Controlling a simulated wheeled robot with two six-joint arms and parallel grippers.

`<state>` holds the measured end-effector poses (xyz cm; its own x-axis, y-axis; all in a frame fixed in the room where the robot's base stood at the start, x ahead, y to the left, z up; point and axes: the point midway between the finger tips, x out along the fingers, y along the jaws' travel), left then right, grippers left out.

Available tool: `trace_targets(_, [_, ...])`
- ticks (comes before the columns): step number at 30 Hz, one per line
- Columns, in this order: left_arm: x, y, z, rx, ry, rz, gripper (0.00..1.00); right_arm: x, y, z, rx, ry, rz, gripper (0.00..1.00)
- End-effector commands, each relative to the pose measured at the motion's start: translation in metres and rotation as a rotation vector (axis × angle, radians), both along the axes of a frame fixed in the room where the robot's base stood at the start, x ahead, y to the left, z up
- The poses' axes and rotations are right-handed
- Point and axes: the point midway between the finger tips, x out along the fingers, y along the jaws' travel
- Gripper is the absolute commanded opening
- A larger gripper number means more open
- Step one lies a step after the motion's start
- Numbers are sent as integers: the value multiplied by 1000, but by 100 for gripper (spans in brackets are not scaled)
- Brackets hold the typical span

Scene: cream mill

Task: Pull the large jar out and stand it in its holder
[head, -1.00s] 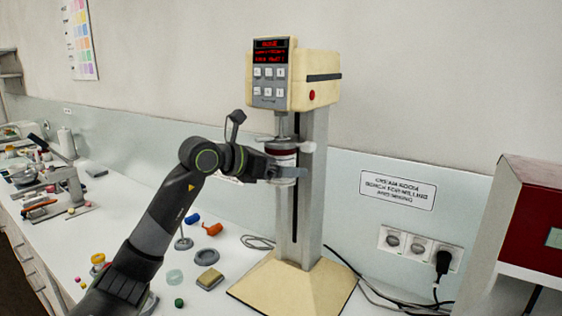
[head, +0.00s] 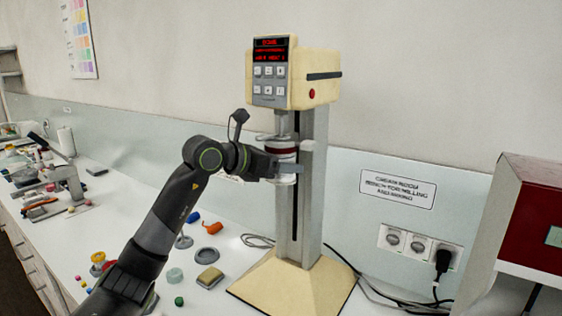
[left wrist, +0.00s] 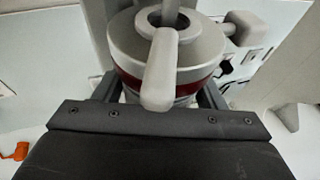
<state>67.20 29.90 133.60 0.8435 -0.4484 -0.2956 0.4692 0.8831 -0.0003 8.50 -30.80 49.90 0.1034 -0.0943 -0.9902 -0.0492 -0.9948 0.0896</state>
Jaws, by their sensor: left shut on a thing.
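The large jar (head: 283,158), white with a dark red band and a grey lid, is upright under the head of the cream mill (head: 308,88), against its grey column. A grey arm or clamp of the mill lies across the lid. My left gripper (head: 286,171) is shut on the jar, with its fingers around the jar's sides. In the left wrist view the jar (left wrist: 168,55) sits between the two fingers, and the mill's shaft enters the lid's centre. I cannot make out the jar's holder for certain. My right gripper is not in view.
The mill's cream base (head: 290,285) stands on the white bench. A sponge (head: 209,278), a grey ring (head: 207,255) and small coloured items lie left of it. A dark red and white machine (head: 525,230) stands at the right, with sockets and cables between.

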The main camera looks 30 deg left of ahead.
Motion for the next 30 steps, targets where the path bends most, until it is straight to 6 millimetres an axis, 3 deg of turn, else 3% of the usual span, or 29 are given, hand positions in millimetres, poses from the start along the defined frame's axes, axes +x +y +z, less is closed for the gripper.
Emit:
trace_targets(14, [0,0,-5,0,0,0,37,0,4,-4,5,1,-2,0])
trace_targets(30, [0,0,-25,0,-1,0,37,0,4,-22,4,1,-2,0])
